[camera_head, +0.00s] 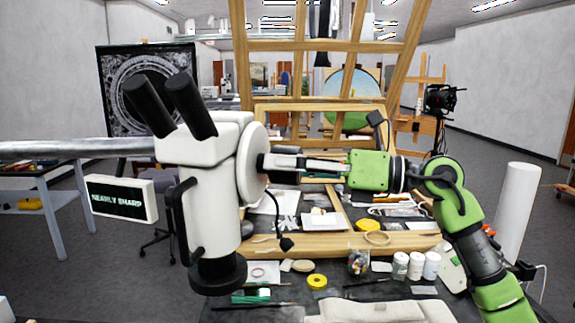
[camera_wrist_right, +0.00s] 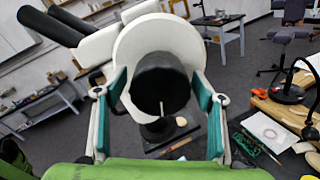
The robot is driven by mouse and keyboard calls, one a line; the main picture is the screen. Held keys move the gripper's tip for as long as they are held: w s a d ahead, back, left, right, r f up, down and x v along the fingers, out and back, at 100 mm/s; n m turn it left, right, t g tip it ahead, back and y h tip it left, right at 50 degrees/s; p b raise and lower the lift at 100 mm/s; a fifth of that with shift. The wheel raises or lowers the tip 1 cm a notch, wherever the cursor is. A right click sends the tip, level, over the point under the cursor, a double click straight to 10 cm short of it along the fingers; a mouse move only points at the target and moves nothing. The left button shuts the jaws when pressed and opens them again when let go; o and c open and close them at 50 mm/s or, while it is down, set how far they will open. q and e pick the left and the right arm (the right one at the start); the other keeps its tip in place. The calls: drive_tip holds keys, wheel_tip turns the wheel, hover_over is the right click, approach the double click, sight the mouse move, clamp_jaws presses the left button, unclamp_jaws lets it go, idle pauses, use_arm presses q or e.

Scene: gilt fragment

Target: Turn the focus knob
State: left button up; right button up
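The white stereo microscope (camera_head: 210,165) with black eyepieces stands left of centre in the head view. A white disc (camera_head: 251,172) is on its right side. In the right wrist view the black focus knob (camera_wrist_right: 160,84) stands out from this disc, with a thin pale pointer on its face. My right gripper (camera_head: 285,162) reaches in from the right at the disc. In the wrist view my right gripper (camera_wrist_right: 160,76) has its teal-padded fingers on either side of the knob, with narrow gaps showing. A small display (camera_head: 122,198) reads "NEARLY SHARP". My left gripper is out of view.
A wooden easel frame (camera_head: 330,245) lies behind and below my right arm. White jars (camera_head: 415,265), a yellow tape roll (camera_head: 317,282) and a cup of coloured bits (camera_head: 358,262) stand on the dark worktable.

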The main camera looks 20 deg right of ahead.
drive_tip(key=c, duration=1)
drive_tip(key=shift+o, duration=0.2)
drive_tip(key=shift+r+m+p, duration=0.15)
drive_tip(key=shift+m+p, duration=0.45)
drive_tip(key=shift+m, duration=0.8)
drive_tip(key=o, duration=1.1)
drive_tip(key=v, duration=1.2)
